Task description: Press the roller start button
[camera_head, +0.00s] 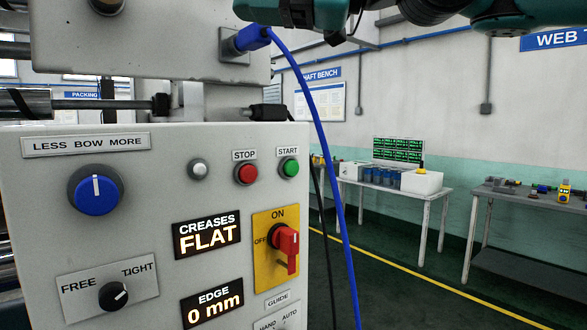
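The green START button (289,168) is on the upper right of a pale grey control panel (150,218), under a white START label. Nothing covers the START button. Teal and black parts of my arm cross the top of the view, above and to the right of the panel. I cannot make out my gripper or its fingertips in this view.
The panel also has a blue LESS BOW MORE knob (96,190), a FREE/TIGHT knob (113,296), a red ON/OFF switch (286,246) and displays reading FLAT and 0 mm. A blue cable (325,170) hangs close right of START. Benches stand further back.

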